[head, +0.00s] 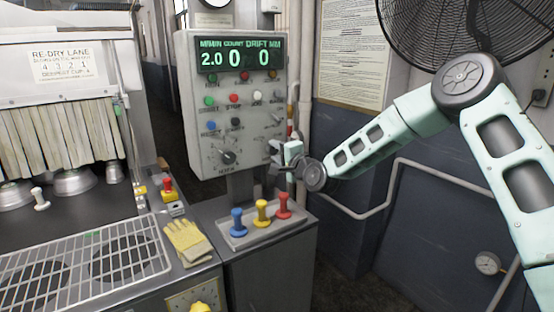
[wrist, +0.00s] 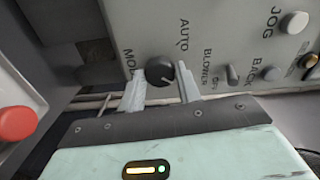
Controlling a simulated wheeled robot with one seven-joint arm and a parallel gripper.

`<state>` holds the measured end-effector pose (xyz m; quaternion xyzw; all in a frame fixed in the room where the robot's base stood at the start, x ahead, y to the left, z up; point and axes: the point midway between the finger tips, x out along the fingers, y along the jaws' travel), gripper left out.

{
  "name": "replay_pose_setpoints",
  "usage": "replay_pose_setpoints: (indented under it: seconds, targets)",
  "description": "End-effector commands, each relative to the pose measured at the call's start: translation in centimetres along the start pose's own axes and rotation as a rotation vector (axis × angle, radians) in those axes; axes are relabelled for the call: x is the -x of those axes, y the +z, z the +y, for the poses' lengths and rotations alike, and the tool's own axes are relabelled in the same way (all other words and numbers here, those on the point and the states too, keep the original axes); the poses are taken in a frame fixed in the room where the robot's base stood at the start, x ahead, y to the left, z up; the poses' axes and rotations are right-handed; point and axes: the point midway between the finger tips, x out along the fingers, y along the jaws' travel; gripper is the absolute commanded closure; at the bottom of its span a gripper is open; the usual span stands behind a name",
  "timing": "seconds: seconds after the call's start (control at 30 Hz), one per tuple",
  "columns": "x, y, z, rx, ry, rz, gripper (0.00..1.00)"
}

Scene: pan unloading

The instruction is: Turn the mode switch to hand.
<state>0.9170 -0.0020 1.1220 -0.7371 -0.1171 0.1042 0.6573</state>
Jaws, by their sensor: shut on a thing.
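The mode switch (wrist: 159,70) is a dark round knob on the grey control panel (wrist: 220,30). In the wrist view it sits between the printed words AUTO and MODE, the latter partly covered. A pale line on it points to the lower right of that view. My gripper (wrist: 161,90) has one finger on each side of the knob and is shut on it. In the head view my gripper (head: 277,158) is at the panel's lower right edge and hides the knob. The word HAND is not readable in either view.
A larger dial (head: 227,157) is left of my gripper. Yellow gloves (head: 188,240) lie left.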

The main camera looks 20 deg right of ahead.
Motion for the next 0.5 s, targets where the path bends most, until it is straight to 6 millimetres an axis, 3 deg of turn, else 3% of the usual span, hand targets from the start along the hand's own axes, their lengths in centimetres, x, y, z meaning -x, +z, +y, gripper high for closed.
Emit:
replay_pose_setpoints:
  seconds: [0.5]
  targets:
    - [0.0, -0.11, 0.08, -0.131, 0.001, 0.002, 0.89]
